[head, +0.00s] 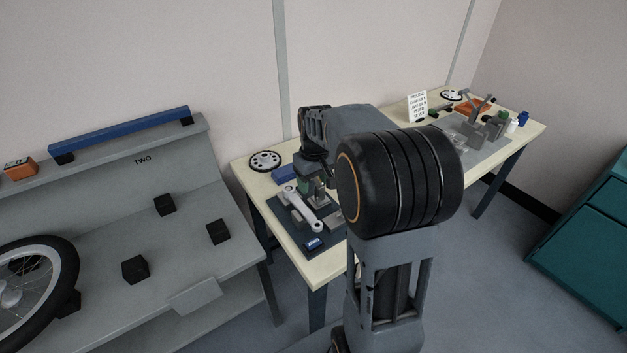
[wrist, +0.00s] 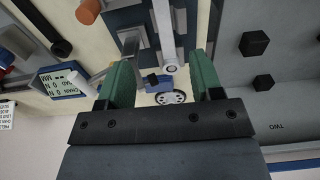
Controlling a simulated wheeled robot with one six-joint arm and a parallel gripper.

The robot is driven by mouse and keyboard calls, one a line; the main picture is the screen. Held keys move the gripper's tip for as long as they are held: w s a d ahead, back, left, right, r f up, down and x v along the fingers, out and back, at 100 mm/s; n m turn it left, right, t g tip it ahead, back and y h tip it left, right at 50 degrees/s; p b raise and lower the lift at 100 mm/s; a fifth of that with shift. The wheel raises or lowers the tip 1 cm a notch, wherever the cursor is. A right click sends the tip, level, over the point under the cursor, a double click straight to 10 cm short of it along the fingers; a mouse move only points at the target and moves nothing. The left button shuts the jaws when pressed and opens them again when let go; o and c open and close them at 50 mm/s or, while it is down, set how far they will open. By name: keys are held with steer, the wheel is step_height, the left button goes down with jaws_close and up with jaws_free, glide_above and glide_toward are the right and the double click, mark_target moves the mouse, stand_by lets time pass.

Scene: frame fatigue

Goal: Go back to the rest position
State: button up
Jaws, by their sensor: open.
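My gripper (wrist: 160,78) shows in the wrist view with its two green fingers wide apart. No object is held between them. In the head view my arm reaches over the cream workbench (head: 322,272), and the gripper end (head: 312,186) is low over the bench's left part, partly hidden by my arm. A silver crank arm (head: 300,208) lies on a dark mat close by. It also shows beyond the fingers in the wrist view (wrist: 166,40). A round chainring (head: 265,161) lies at the back left, and a blue block (head: 284,173) is near it.
A grey bench (head: 190,233) marked TWO stands at the left with several black blocks and a wheel (head: 38,290). A blue bar (head: 120,130) lies on its back ledge. Fixtures (head: 485,125) and a sign (head: 417,106) stand on the far workbench. A teal cabinet (head: 590,240) is at right.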

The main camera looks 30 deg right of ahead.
stand_by(0.5)
steer(key=s+a+r+t, duration=0.1)
steer(key=s+a, duration=0.4)
steer(key=s, duration=0.2)
steer(key=s+a+r+m+t, duration=0.1)
steer(key=s+a+t, duration=0.1)
steer(key=s+a, duration=0.3)
steer(key=shift+s+r, duration=0.2)
steer(key=shift+s, duration=1.5)
